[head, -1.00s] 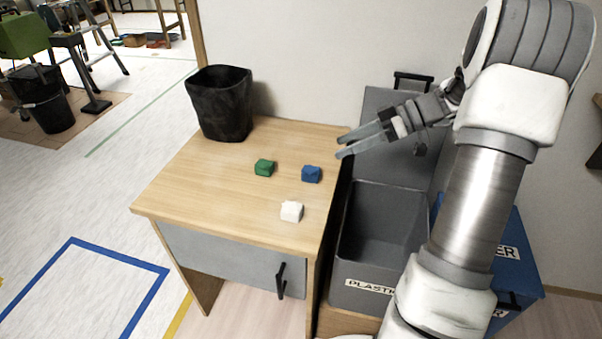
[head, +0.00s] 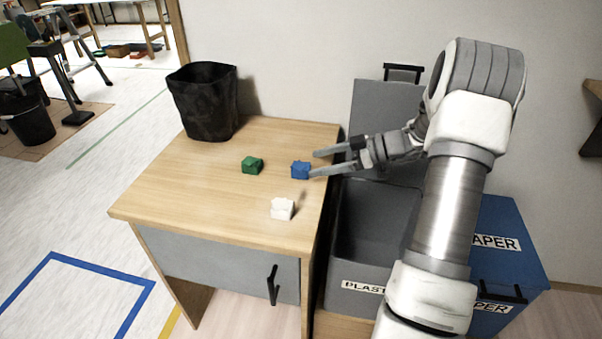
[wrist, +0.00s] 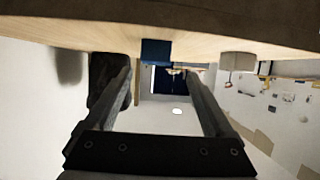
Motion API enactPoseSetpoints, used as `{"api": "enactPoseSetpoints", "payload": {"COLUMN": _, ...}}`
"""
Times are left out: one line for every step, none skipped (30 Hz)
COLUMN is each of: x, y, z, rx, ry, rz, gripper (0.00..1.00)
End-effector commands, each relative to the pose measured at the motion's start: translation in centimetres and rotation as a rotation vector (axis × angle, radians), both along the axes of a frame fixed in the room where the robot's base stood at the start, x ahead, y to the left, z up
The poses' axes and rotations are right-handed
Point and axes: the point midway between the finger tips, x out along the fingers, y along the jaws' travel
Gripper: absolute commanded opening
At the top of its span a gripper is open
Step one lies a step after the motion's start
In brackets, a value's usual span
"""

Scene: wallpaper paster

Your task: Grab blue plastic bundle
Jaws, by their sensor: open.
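The blue plastic bundle (head: 300,170) is a small blue block near the right edge of the wooden desk top (head: 200,190). It also shows in the wrist view (wrist: 156,51), beyond and between my finger ends. My gripper (head: 314,163) is open and empty, coming from the right with its fingertips close to the bundle's right side. The head view does not show clearly whether a finger touches it. A green bundle (head: 252,165) lies to its left and a white bundle (head: 282,208) in front of it. The white one also shows in the wrist view (wrist: 238,61).
A black bin (head: 206,105) stands at the desk's back left. An open grey container labelled plastic (head: 358,284) stands right of the desk, below my arm. A blue paper container (head: 515,262) is farther right. The desk's front left is clear.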

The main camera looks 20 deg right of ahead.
Motion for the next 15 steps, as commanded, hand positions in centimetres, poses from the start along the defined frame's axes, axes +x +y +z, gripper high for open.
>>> {"api": "enactPoseSetpoints", "payload": {"x": 0.2, "y": 0.4, "z": -0.3, "rx": 0.000, "ry": 0.000, "rz": 0.001, "gripper": 0.88}}
{"api": "enactPoseSetpoints", "payload": {"x": 0.3, "y": 0.6, "z": -0.3, "rx": 0.000, "ry": 0.000, "rz": 0.001, "gripper": 0.88}}
{"api": "enactPoseSetpoints", "payload": {"x": 0.4, "y": 0.7, "z": -0.4, "rx": 0.000, "ry": 0.001, "rz": 0.000, "gripper": 0.88}}
{"api": "enactPoseSetpoints", "payload": {"x": 0.5, "y": 0.8, "z": -0.4, "rx": 0.000, "ry": 0.001, "rz": 0.000, "gripper": 0.88}}
{"api": "enactPoseSetpoints", "payload": {"x": 0.5, "y": 0.8, "z": -0.5, "rx": 0.000, "ry": 0.001, "rz": 0.000, "gripper": 0.88}}
{"api": "enactPoseSetpoints", "payload": {"x": 0.6, "y": 0.9, "z": -0.6, "rx": 0.000, "ry": 0.001, "rz": 0.000, "gripper": 0.88}}
{"api": "enactPoseSetpoints", "payload": {"x": 0.7, "y": 1.0, "z": -0.8, "rx": 0.000, "ry": 0.001, "rz": 0.000, "gripper": 0.88}}
{"api": "enactPoseSetpoints", "payload": {"x": 0.8, "y": 1.2, "z": -1.0, "rx": 0.001, "ry": 0.001, "rz": 0.001, "gripper": 0.88}}
{"api": "enactPoseSetpoints", "payload": {"x": 1.1, "y": 1.4, "z": -1.3, "rx": 0.001, "ry": 0.001, "rz": 0.001, "gripper": 0.88}}
{"api": "enactPoseSetpoints", "payload": {"x": 1.3, "y": 1.7, "z": -1.6, "rx": 0.001, "ry": 0.001, "rz": 0.003, "gripper": 0.88}}
{"api": "enactPoseSetpoints", "payload": {"x": 1.6, "y": 1.9, "z": -1.9, "rx": 0.001, "ry": 0.002, "rz": 0.002, "gripper": 0.88}}
{"api": "enactPoseSetpoints", "payload": {"x": 2.0, "y": 2.2, "z": -2.3, "rx": 0.002, "ry": 0.001, "rz": 0.002, "gripper": 0.88}}
{"api": "enactPoseSetpoints", "payload": {"x": 2.3, "y": 2.5, "z": -2.7, "rx": 0.001, "ry": 0.001, "rz": 0.003, "gripper": 0.88}}
{"api": "enactPoseSetpoints", "payload": {"x": 2.5, "y": 2.9, "z": -2.9, "rx": 0.001, "ry": 0.001, "rz": 0.004, "gripper": 0.88}}
{"api": "enactPoseSetpoints", "payload": {"x": 2.8, "y": 3.4, "z": -3.0, "rx": 0.000, "ry": 0.000, "rz": 0.003, "gripper": 0.88}}
